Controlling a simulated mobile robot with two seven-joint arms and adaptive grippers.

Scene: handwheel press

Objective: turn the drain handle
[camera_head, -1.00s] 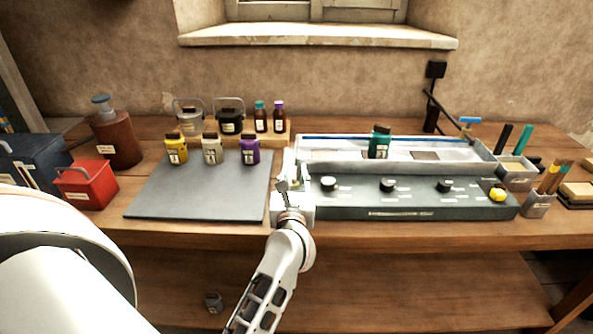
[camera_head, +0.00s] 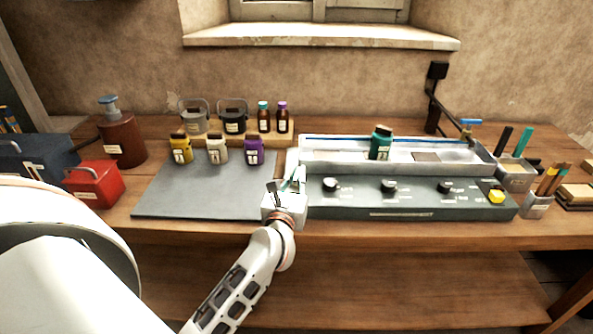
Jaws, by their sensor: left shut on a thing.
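A pale sink tray (camera_head: 340,165) with a dark control panel (camera_head: 415,205) along its front stands on the bench, right of centre. My left gripper (camera_head: 291,183) is at the left end of the tray and panel, by the right edge of the grey mat. It is shut on a small part there, which looks to be the drain handle. The fingers hide most of this part, so its angle cannot be told. A green jar (camera_head: 380,143) stands in the tray. My right gripper is not in view.
The grey mat (camera_head: 190,195) holds yellow, white and purple jars along its back edge. A red box (camera_head: 95,185) and a brown pump bottle (camera_head: 121,140) stand at left. The tray's blue-handled tap (camera_head: 470,123) and tool cups (camera_head: 515,175) are at right.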

